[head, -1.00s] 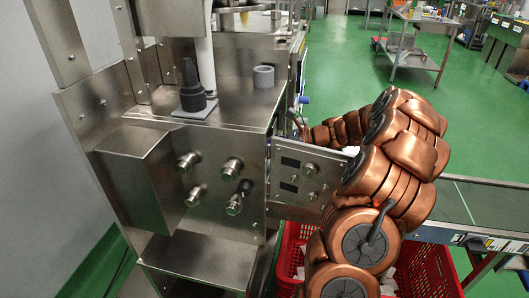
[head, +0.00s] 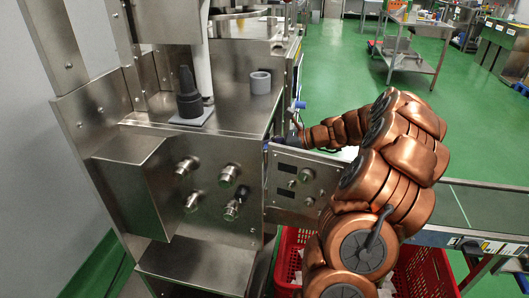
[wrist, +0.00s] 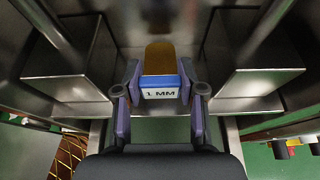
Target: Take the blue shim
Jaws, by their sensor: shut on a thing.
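In the wrist view, the blue shim (wrist: 159,82) has a blue block with a white label that reads "1 MM". A brass-coloured, round-ended tongue (wrist: 160,56) extends beyond the block, away from me. My gripper (wrist: 159,88) is shut on the block, one purple-grey finger on each side. The shim sits in the middle of the gap between metal housings; I cannot tell whether it touches anything beyond. In the head view, my copper arm reaches behind the machine's panel, and the shim is hidden there.
Metal boxes (wrist: 66,72) and (wrist: 254,75) flank the gripper closely in the wrist view. In the head view, the steel machine (head: 210,150) carries a dark bottle-shaped part (head: 188,95) and a grey ring (head: 260,82). A red crate (head: 425,272) stands below the conveyor (head: 460,205).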

